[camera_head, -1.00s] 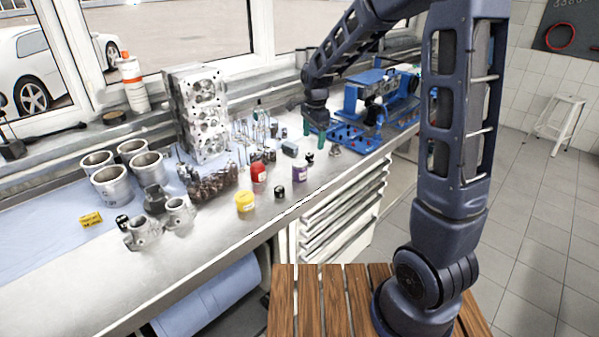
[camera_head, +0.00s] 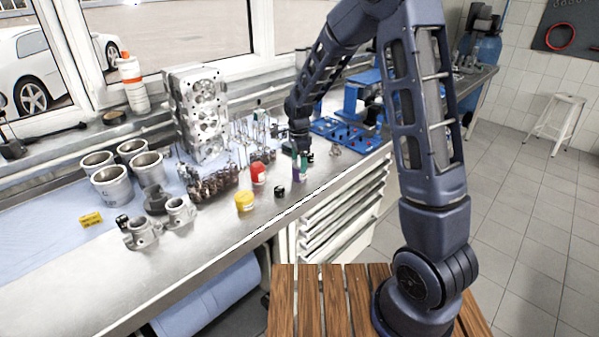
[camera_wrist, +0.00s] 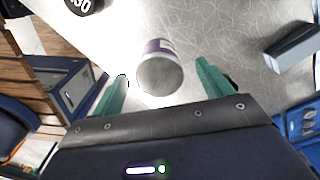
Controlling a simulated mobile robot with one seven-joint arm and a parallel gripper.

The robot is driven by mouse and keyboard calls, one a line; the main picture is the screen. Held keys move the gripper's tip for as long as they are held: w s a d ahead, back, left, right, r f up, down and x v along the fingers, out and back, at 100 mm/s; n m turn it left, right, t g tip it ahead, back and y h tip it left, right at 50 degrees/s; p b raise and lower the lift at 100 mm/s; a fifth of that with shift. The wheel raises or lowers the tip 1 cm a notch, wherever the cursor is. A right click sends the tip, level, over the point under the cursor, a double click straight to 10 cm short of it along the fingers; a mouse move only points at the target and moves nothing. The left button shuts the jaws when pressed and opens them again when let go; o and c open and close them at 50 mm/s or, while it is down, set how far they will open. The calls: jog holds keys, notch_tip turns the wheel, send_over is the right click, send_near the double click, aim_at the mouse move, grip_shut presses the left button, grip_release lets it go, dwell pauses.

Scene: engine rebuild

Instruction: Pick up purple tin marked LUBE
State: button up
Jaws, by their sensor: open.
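The purple tin (camera_head: 300,174) stands upright on the metal workbench, near its front edge. In the wrist view the tin (camera_wrist: 160,68) shows its grey round top and a strip of purple side with a white label; I cannot read the lettering. My gripper (camera_head: 299,158) is right above the tin in the head view and partly covers it. In the wrist view my gripper (camera_wrist: 163,88) is open, with one green finger on each side of the tin. The fingers appear apart from it.
A black container (camera_head: 279,191), a red tin (camera_head: 258,173) and a yellow tin (camera_head: 244,201) stand to the left. A blue-grey block (camera_wrist: 290,45) lies to the right in the wrist view. A blue tray (camera_head: 340,130) is behind. The bench's front edge is close.

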aim_at(299, 170)
notch_tip(299, 170, down, 5)
jog(key=shift+d+r, duration=0.1)
jog(key=shift+d, duration=0.05)
jog(key=shift+c, duration=0.2)
jog(key=c, duration=1.2)
